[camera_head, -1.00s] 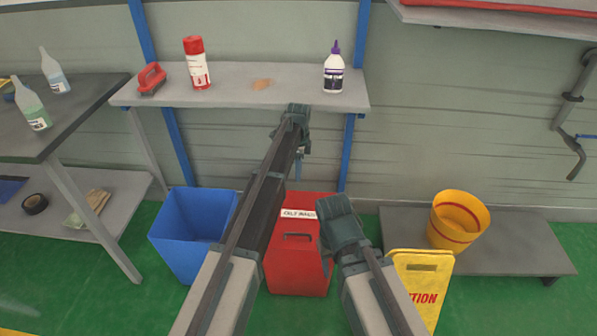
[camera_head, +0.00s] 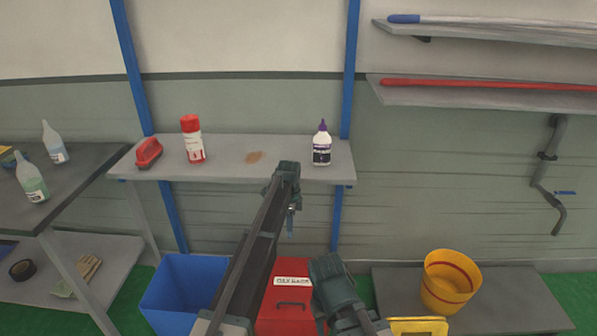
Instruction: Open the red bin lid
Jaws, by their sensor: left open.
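The red bin (camera_head: 273,318) with a white label and a dark handle stands at the bottom middle, and its lid looks shut. Its lower part is cut off by the frame, and my arms hide parts of it. My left gripper (camera_head: 291,217) is open, above and behind the bin in the picture, just below the front edge of the wall shelf. It is apart from the bin and holds nothing visible. My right gripper (camera_head: 328,268) is at the bin's right side in the picture; its jaws are hidden, and I cannot tell whether it touches the bin.
A blue bin (camera_head: 170,300) stands left of the red bin. The wall shelf (camera_head: 225,171) holds a brush, a red-and-white can and a purple-capped bottle. A yellow bucket (camera_head: 447,285) sits on a low grey platform (camera_head: 510,300) at right, near a yellow caution sign (camera_head: 415,325).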

